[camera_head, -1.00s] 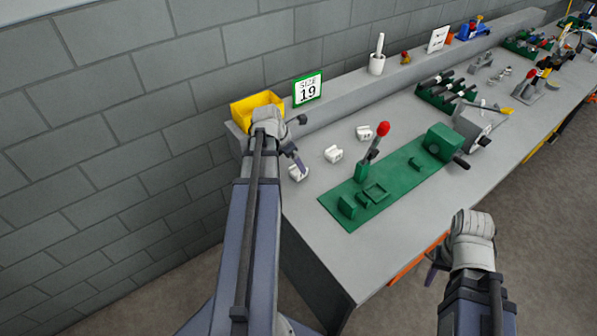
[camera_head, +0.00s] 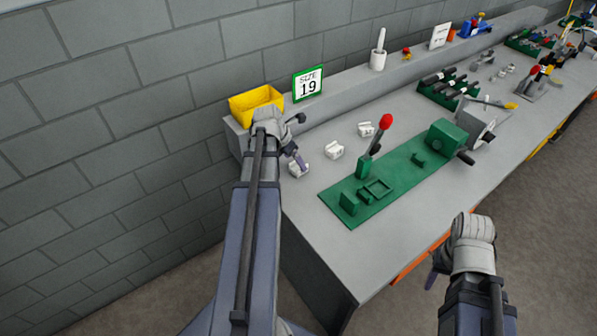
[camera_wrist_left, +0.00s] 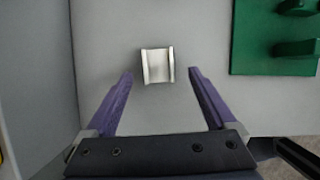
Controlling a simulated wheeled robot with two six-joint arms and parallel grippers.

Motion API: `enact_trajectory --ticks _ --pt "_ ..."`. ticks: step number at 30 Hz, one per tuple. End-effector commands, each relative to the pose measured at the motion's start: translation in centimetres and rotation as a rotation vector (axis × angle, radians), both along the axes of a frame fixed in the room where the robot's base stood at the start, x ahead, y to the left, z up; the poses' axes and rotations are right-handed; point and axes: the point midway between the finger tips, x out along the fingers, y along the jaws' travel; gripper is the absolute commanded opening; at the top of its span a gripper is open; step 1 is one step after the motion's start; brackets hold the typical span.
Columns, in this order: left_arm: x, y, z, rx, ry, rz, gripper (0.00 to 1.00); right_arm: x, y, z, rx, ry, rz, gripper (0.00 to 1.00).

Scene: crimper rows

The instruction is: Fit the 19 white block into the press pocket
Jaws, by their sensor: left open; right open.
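Three white blocks stand in a row on the bench in the head view: a near one (camera_head: 299,168), a middle one (camera_head: 333,150) and a far one (camera_head: 366,129). Numbers on them are too small to read. My left gripper (camera_head: 297,156) is open just over the near block. In the left wrist view this white block (camera_wrist_left: 157,65) lies ahead of and between the open fingertips (camera_wrist_left: 160,75), not visibly touched. The green press plate (camera_head: 345,206) holds a square pocket (camera_head: 377,188) and a red-knobbed lever (camera_head: 385,122). My right gripper (camera_head: 437,268) is beyond the bench's front edge, partly hidden.
A green-framed "SIZE 19" sign (camera_head: 308,85) and a yellow bin (camera_head: 255,104) stand on the back ledge. A green rack of dark tools (camera_head: 447,91) lies farther along the bench. The bench's left edge is close to the near block. The front right bench surface is clear.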

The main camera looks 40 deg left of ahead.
Motion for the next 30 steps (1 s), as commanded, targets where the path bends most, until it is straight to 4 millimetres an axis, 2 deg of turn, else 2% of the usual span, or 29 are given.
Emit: enact_trajectory --ticks 1,7,16,30 --pt "0.4 0.1 -1.2 0.000 0.000 -0.001 0.90 0.0 0.0 -1.2 0.000 0.000 0.000 0.50" --pt "1.4 0.0 -3.4 0.001 0.000 -0.002 0.90 0.0 0.0 -3.4 0.000 0.000 0.000 0.50" --pt "1.6 -0.1 -3.5 0.000 0.000 -0.001 0.90 0.0 0.0 -3.5 0.000 0.000 0.000 0.50" --pt "1.5 -0.1 -3.5 0.000 0.000 -0.001 0.38 0.0 0.0 -3.5 0.000 0.000 0.000 0.50"
